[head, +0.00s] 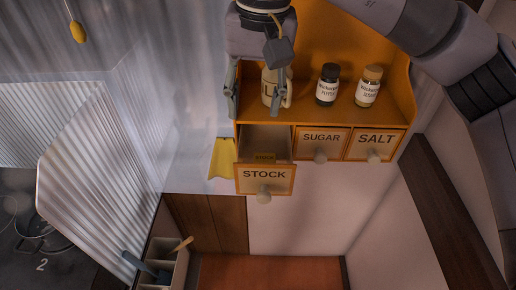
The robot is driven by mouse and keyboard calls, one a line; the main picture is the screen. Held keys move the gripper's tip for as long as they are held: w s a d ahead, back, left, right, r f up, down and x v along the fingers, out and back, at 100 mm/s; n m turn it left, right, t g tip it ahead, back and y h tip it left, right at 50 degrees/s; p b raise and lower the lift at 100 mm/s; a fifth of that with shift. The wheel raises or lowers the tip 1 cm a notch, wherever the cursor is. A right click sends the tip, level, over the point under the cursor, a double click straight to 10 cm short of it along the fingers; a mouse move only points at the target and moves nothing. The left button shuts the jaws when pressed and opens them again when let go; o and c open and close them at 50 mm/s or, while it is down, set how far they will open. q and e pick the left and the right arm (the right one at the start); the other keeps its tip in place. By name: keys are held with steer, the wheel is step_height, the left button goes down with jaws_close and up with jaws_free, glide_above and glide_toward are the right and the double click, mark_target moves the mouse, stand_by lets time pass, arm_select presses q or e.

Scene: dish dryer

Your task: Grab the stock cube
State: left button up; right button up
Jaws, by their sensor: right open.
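The stock cube (264,157) is a small yellow block lying inside the open drawer labelled STOCK (264,179), near its front panel. The drawer is pulled out from the lower left of the orange wooden shelf unit (395,112). My right gripper (257,112) points down above this drawer, its two fingers spread apart and empty. A cream bottle (268,91) on the shelf shows between the fingers. The fingertips are above the cube, not touching it. My left gripper is not in view.
The drawers SUGAR (320,143) and SALT (374,145) are shut beside the open one. A dark-capped jar (327,86) and a tan-capped jar (368,87) stand on the shelf. A yellow cloth (221,159) hangs left of the drawer. A utensil holder (161,250) stands below.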

steer(key=d, duration=0.1)
steer(key=p, duration=0.3)
glide_above(264, 158)
steer(key=shift+t+h, duration=0.3)
steer(key=shift+h, duration=0.1)
steer(key=f, duration=1)
steer(key=shift+s+f, duration=0.2)
steer(key=shift+f, duration=0.25)
step_height(264, 158, down, 5)
steer(key=p, duration=0.2)
steer(key=shift+w+d+f+p, duration=0.1)
steer(key=shift+p, duration=0.25)
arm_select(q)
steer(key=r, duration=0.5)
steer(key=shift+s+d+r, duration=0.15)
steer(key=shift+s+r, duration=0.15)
arm_select(e)
steer(key=shift+c, duration=0.4)
steer(key=c, duration=0.5)
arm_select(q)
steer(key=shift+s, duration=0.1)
